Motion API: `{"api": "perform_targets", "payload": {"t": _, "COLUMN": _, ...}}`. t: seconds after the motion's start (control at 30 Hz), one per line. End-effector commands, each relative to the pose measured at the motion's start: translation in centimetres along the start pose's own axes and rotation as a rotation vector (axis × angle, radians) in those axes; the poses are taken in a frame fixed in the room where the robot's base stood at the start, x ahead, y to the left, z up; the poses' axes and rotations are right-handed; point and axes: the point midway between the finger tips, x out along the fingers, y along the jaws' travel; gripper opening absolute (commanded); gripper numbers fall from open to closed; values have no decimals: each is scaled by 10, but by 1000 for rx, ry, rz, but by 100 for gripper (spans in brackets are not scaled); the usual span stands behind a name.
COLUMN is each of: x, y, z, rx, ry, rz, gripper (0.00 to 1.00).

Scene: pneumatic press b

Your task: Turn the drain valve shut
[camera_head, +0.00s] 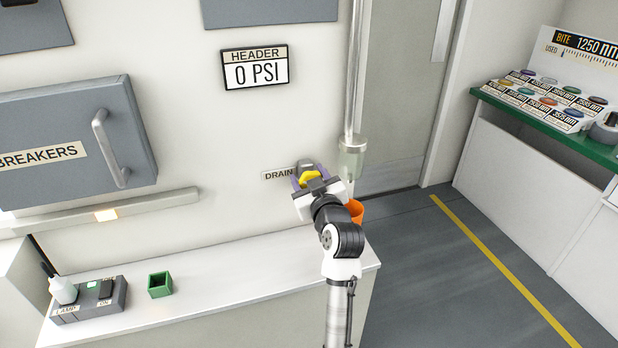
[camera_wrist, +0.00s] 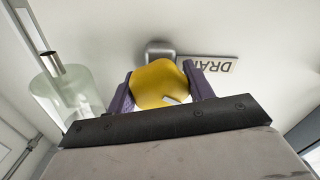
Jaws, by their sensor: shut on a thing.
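The drain valve has a yellow knob (camera_head: 309,176) on a grey body (camera_head: 305,165) fixed to the wall, just right of the DRAIN label (camera_head: 278,174). My gripper (camera_head: 310,182) reaches up to it from below. In the wrist view my gripper (camera_wrist: 162,90) has its purple fingers on both sides of the yellow knob (camera_wrist: 158,84), shut on it. The grey valve body (camera_wrist: 160,50) shows behind the knob, and the DRAIN label (camera_wrist: 212,65) appears upside down beside it. How far the knob is turned I cannot tell.
A clear bowl (camera_head: 351,160) on a vertical pipe (camera_head: 355,70) hangs close right of my gripper. An orange cup (camera_head: 355,212) is below it, partly hidden by my arm. The header display (camera_head: 255,68) reads 0 PSI. A white counter (camera_head: 230,275) holds a green box (camera_head: 160,285).

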Motion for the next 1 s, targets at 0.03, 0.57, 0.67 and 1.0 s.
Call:
{"api": "perform_targets", "payload": {"t": 0.03, "x": 0, "y": 0, "z": 0, "rx": 0, "ry": 0, "rz": -1, "gripper": 29}}
{"api": "perform_targets", "payload": {"t": 0.57, "x": 0, "y": 0, "z": -1, "rx": 208, "ry": 0, "rz": -3, "gripper": 29}}
{"api": "perform_targets", "payload": {"t": 0.67, "x": 0, "y": 0, "z": -1, "rx": 281, "ry": 0, "rz": -3, "gripper": 29}}
{"api": "perform_targets", "payload": {"t": 1.0, "x": 0, "y": 1, "z": 0, "rx": 481, "ry": -1, "rz": -2, "gripper": 29}}
